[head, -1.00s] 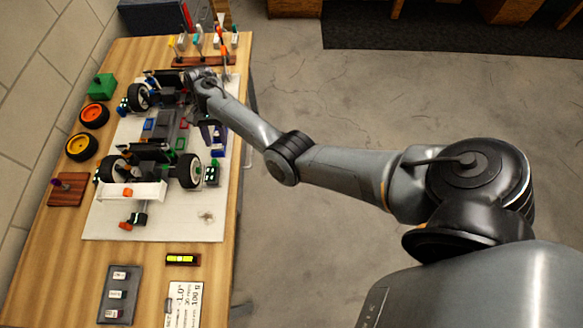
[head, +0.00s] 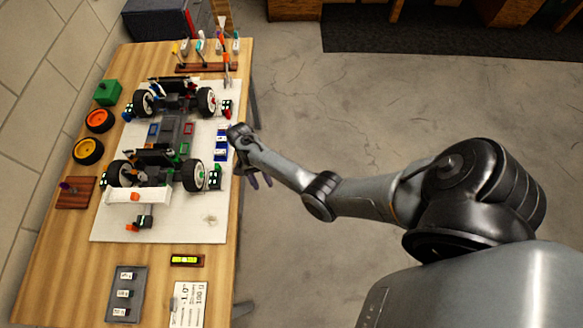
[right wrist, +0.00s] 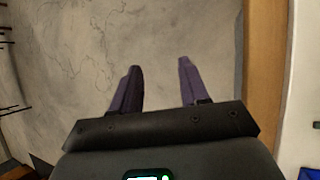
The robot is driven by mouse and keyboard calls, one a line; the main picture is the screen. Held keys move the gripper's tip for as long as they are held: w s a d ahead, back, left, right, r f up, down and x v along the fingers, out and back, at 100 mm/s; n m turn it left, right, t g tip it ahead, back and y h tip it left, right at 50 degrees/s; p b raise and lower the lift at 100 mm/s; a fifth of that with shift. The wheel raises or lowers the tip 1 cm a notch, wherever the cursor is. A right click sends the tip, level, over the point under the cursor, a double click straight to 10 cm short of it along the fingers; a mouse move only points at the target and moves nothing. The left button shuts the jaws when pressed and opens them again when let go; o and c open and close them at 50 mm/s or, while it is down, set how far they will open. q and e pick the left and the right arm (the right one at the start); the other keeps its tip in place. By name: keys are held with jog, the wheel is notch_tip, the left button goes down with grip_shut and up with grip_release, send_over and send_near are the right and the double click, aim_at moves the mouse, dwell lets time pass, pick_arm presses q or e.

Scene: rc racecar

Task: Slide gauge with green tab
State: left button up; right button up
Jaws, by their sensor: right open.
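The toy race car (head: 172,135) stands on a white board on the wooden table in the head view. A small dark gauge with green showing (head: 215,177) sits beside its near right wheel; I cannot make out a separate tab on it. My right gripper (head: 260,181) is open and empty, with purple fingers, just past the table's right edge and to the right of that gauge. The right wrist view shows the open fingers (right wrist: 160,85) over bare floor, with nothing between them. My left gripper is in neither view.
Similar gauges show a red part (head: 227,108) and a blue part (head: 126,115). Blue pieces (head: 221,145) lie on the board (head: 195,229) near the gripper. A tool rack (head: 205,68) stands at the back. A grey tray (head: 123,294) and yellow level (head: 186,260) lie in front.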

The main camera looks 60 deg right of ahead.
jog(key=s+a+f+n+g+h+p, duration=0.1)
jog(key=s+f+p, duration=0.2)
jog(key=s, duration=0.9)
jog(key=shift+s+a, duration=0.35)
jog(key=shift+s, duration=0.05)
